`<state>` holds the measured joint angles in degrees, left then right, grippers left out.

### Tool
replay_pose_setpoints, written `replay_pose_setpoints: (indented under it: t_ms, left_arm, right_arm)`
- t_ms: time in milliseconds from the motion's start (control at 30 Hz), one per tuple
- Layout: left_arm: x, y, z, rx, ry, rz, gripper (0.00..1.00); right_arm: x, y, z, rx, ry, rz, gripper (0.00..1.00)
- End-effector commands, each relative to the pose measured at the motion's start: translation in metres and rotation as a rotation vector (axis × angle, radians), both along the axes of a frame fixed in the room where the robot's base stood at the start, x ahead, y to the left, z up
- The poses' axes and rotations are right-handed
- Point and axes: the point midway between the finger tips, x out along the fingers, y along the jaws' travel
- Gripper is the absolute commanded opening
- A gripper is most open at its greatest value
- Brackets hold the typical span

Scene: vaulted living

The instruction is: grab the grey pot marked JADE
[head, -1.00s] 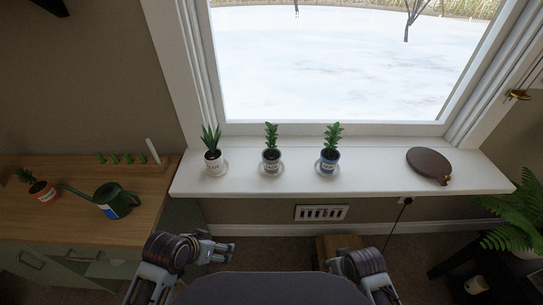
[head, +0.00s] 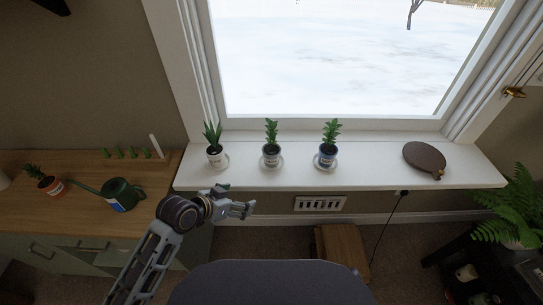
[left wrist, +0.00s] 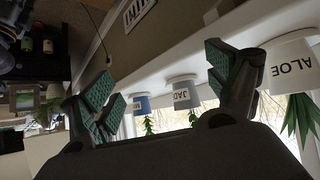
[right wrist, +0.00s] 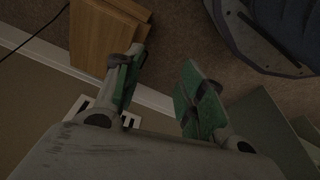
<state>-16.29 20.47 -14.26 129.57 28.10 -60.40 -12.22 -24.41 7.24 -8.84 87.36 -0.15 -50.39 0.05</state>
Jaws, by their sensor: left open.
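The grey pot marked JADE (head: 271,161) stands upright on a saucer on the white windowsill, the middle of three pots, with a green plant. It shows upside down in the left wrist view (left wrist: 185,97), between the fingers and beyond them. My left gripper (head: 246,209) is open and empty, in front of the sill's edge, below and left of the JADE pot and apart from it. It also shows in the left wrist view (left wrist: 157,80). My right gripper (right wrist: 155,88) is open and empty in the right wrist view, low over the floor; the head view does not show it.
The white ALOE pot (head: 215,162) stands left of JADE, and a blue pot (head: 326,160) stands right. A brown round board (head: 424,157) lies farther right on the windowsill (head: 375,177). A green watering can (head: 121,195) stands on the left counter. A wooden box (head: 341,249) is below.

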Motion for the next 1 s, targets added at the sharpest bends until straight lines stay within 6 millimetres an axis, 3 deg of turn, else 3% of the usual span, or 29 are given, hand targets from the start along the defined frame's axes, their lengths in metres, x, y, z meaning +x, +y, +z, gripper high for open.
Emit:
replay_pose_setpoints:
  t_ms: [100,500,1000]
  left_arm:
    - [0.010,-0.006,0.006,-0.022,-0.037,-0.026,0.88]
    - [0.040,-0.020,0.028,-0.103,-0.152,-0.092,0.88]
    - [0.079,-0.023,0.058,-0.195,-0.286,-0.130,0.88]
  right_arm:
    - [-0.014,-0.005,-0.027,-0.005,0.012,0.002,0.40]
    - [-0.069,-0.025,-0.101,-0.018,0.041,0.009,0.40]
    - [-0.157,-0.054,-0.169,-0.035,0.079,0.017,0.40]
